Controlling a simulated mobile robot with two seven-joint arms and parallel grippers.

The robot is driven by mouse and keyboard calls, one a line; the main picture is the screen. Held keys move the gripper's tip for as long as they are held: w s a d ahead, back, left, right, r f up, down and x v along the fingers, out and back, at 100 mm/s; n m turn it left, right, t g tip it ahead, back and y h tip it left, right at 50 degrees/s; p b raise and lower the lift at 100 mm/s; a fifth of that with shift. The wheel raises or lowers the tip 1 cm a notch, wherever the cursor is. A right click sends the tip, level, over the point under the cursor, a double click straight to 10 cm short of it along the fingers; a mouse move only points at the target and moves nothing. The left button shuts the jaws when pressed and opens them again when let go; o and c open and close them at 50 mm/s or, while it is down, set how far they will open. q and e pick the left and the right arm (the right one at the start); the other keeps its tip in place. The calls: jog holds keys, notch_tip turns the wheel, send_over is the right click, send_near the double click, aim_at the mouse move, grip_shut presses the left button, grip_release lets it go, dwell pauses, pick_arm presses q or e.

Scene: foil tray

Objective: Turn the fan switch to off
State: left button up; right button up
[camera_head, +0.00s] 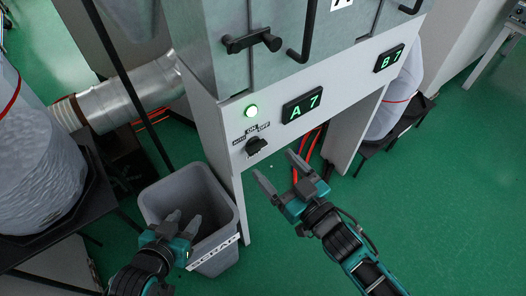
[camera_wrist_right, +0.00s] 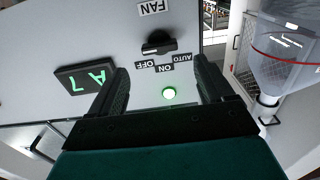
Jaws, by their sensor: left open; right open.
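The fan switch (camera_head: 256,146) is a black rotary knob on the white front panel, under the labels AUTO, ON and OFF. In the right wrist view the knob (camera_wrist_right: 158,43) shows upside down with the FAN label; which label it points at is hard to tell. A green lamp (camera_head: 251,111) beside it is lit. My right gripper (camera_head: 276,165) is open and empty, in front of the panel, below and right of the knob in the head view and apart from it. In the right wrist view the knob lies beyond and between its fingers. My left gripper (camera_head: 184,218) is open and empty over the grey bin.
The grey bin (camera_head: 153,200) stands below the panel at the left. Green displays A7 (camera_head: 302,104) and B7 (camera_head: 389,58) sit right of the switch. Black door handles (camera_head: 251,41) stick out above. A silver duct (camera_head: 130,96) runs at the left.

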aim_at(259, 149)
jog(key=x, duration=0.5)
jog(key=shift+w+a, duration=0.15)
jog(key=shift+w, duration=0.1)
jog(key=shift+c, duration=0.5)
jog(key=shift+c, duration=0.7)
jog(key=c, duration=0.8)
